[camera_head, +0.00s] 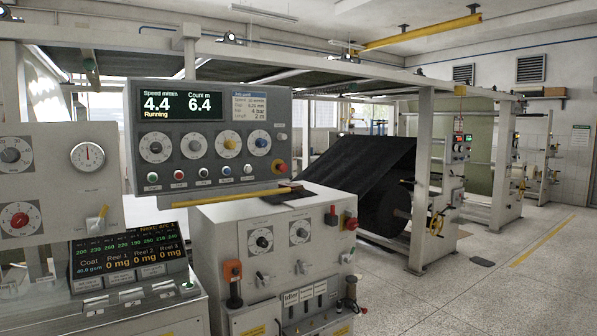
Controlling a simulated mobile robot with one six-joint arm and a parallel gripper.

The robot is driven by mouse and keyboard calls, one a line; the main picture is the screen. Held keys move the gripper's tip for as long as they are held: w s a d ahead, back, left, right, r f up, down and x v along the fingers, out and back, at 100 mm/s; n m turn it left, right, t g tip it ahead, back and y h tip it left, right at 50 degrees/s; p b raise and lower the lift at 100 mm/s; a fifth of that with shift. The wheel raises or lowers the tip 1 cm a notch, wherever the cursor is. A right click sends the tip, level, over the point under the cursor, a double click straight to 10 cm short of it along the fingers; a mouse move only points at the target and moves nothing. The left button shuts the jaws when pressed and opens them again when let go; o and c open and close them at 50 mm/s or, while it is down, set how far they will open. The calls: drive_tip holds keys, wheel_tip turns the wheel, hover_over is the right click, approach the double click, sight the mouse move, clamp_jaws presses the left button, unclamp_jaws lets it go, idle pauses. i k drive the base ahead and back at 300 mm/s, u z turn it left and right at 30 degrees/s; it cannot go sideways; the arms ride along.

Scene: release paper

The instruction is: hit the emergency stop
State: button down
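A red mushroom button on a yellow base (278,166) sits at the lower right of the grey control panel (262,135). It looks like an emergency stop. A second red knob (350,222) sticks out at the upper right edge of the white cabinet (215,235) below; I cannot tell whether it is also a stop. The panel's display (180,106) shows speed 4.4, count 6.4 and "Running". My gripper is not in view.
Several dials and small buttons fill the panel around the red button. A yellow bar (240,197) runs below the panel, above the cabinet. A black roll (375,190) and frame posts stand behind. Speckled floor (500,285) is open at the right.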

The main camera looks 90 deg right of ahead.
sight(282, 167)
drive_tip(key=u, duration=0.15)
drive_tip(key=k, duration=0.75)
drive_tip(key=z, duration=1.4)
drive_tip(key=i, duration=1)
drive_tip(key=z, duration=0.1)
drive_tip(key=k, duration=0.45)
drive_tip(key=z, duration=0.05)
